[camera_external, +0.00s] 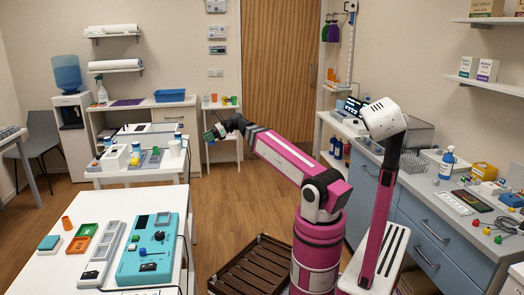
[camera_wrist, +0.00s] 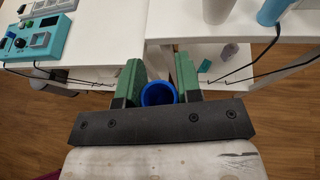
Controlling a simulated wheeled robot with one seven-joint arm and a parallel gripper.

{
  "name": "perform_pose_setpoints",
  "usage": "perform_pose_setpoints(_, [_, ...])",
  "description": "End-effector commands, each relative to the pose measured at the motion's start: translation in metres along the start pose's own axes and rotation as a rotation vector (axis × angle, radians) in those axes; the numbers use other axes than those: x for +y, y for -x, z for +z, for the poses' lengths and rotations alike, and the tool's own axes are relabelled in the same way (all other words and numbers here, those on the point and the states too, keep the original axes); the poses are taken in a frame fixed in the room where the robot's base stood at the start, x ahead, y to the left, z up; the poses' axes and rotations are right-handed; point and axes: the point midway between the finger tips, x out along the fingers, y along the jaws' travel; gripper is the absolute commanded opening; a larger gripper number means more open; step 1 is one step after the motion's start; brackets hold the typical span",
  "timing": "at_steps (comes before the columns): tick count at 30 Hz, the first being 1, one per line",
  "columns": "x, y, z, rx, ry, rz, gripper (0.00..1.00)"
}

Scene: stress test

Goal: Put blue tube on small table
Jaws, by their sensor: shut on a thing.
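My gripper (camera_wrist: 158,88) has green fingers, closed on either side of a blue tube (camera_wrist: 158,94). The tube's open round end faces the wrist camera. In the external view my gripper (camera_external: 212,132) is at the far end of my pink arm, in front of a narrow white small table (camera_external: 222,107) by the door. The tube is too small to make out there. Orange and green cups stand on that table. In the wrist view, white tabletops lie beyond the fingers, and the tube appears apart from them.
A white table (camera_external: 150,173) with devices stands left of my gripper. A nearer white table (camera_external: 60,265) holds a teal device (camera_external: 148,250). A slatted brown crate (camera_external: 250,268) lies on the floor.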

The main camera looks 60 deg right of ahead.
Motion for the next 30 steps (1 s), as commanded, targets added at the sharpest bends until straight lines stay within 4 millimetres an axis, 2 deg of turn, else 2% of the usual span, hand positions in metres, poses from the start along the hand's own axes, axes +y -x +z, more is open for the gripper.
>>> perform_pose_setpoints(1, [0.003, -0.012, 0.004, 0.001, 0.007, 0.021, 0.06])
perform_pose_setpoints(8, [0.023, -0.057, 0.023, 0.004, 0.042, 0.098, 0.06])
perform_pose_setpoints(14, [0.050, -0.107, 0.044, 0.007, 0.080, 0.186, 0.06])
perform_pose_setpoints(23, [0.104, -0.181, 0.073, 0.012, 0.137, 0.320, 0.06])
perform_pose_setpoints(30, [0.157, -0.236, 0.094, 0.016, 0.184, 0.426, 0.06])
